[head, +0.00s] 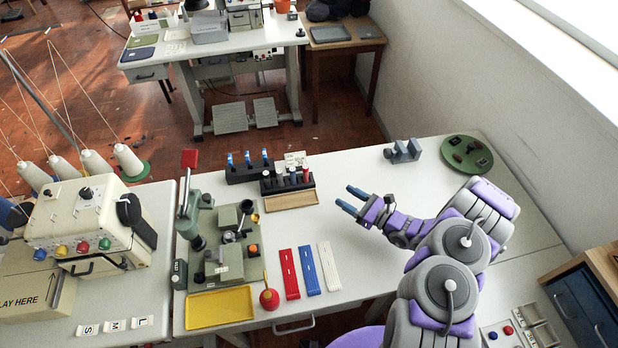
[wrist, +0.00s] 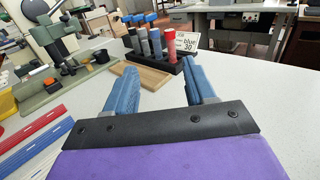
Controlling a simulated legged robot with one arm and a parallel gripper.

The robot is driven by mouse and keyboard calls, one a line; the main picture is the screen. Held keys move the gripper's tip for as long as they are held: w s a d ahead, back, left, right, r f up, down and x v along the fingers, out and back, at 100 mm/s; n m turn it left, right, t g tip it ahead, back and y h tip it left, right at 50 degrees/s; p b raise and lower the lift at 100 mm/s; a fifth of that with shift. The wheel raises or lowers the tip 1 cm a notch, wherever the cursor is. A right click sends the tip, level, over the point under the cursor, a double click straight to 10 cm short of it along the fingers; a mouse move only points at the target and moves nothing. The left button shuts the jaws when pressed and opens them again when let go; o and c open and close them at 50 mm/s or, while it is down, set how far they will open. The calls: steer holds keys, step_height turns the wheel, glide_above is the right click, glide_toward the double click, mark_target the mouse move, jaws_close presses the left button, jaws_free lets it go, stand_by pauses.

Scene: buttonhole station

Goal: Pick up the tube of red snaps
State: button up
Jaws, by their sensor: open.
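The tube of red snaps (head: 306,173) stands upright at the right end of the front black rack (head: 287,187). In the wrist view the red tube (wrist: 168,38) shows beyond my fingers, beside several grey and dark tubes in the same rack. My gripper (head: 353,200) is open and empty above the white table, to the right of the rack and apart from it. In the wrist view its two blue fingers (wrist: 162,82) are spread wide, with the rack ahead between them.
A wooden tray (head: 290,200) lies before the front rack. A green machine (head: 222,240) stands left. Red, blue and white strips (head: 308,270) lie nearer. Table to the right is mostly clear.

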steer(key=shift+d+f+m+t, duration=0.3)
steer(key=shift+d+f, duration=0.25)
steer(key=shift+f, duration=0.15)
steer(key=shift+w+f+h, duration=0.1)
steer(key=shift+f+h, duration=0.15)
steer(key=shift+h, duration=0.05)
steer(key=b, duration=0.2)
glide_toward(308, 173)
steer(key=shift+x, duration=2)
steer(key=x, duration=0.3)
steer(key=b+x, duration=0.1)
steer(key=shift+w+a+f, duration=0.15)
steer(key=shift+a+f, duration=0.1)
steer(key=shift+f, duration=0.05)
steer(key=shift+w+a+r, duration=0.1)
steer(key=shift+w+a, duration=0.2)
steer(key=shift+a, duration=0.1)
steer(key=shift+d, duration=0.15)
steer(key=shift+c, duration=0.4)
jaws_close()
